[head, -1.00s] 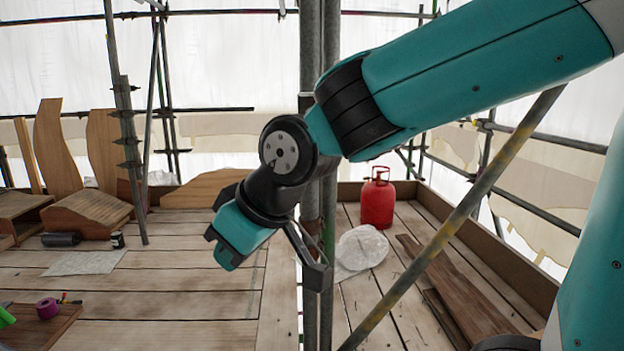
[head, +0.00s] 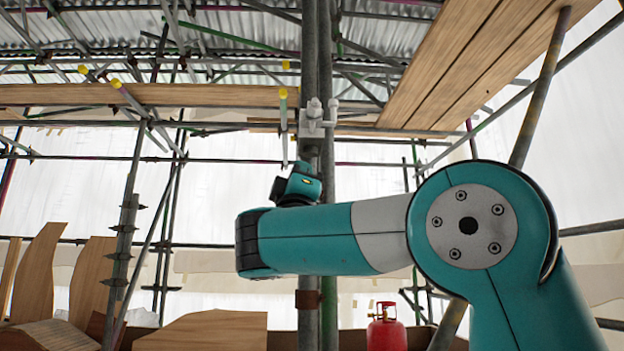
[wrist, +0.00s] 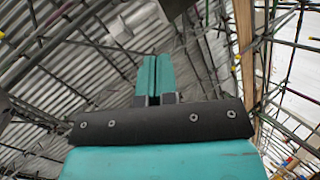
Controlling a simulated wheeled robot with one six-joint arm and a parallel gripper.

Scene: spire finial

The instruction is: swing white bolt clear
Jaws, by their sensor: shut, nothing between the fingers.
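A pale whitish clamp fitting (head: 316,118) sits on the upright grey pole in the head view, with a small stub on top; I take it to hold the white bolt, too small to tell apart. My gripper (head: 302,172) is just below it, in front of the pole, pointing up and apart from the fitting as far as I can tell. In the wrist view my gripper's teal fingers (wrist: 153,78) are together with nothing between them. A pale grey shape (wrist: 175,6) at the top edge there may be the fitting; it is cut off.
A thin upright tube with a yellow cap (head: 283,95) stands just left of the fitting. Plank decking (head: 470,65) hangs overhead at right, and scaffold tubes cross behind. A red gas bottle (head: 386,330) stands low at right.

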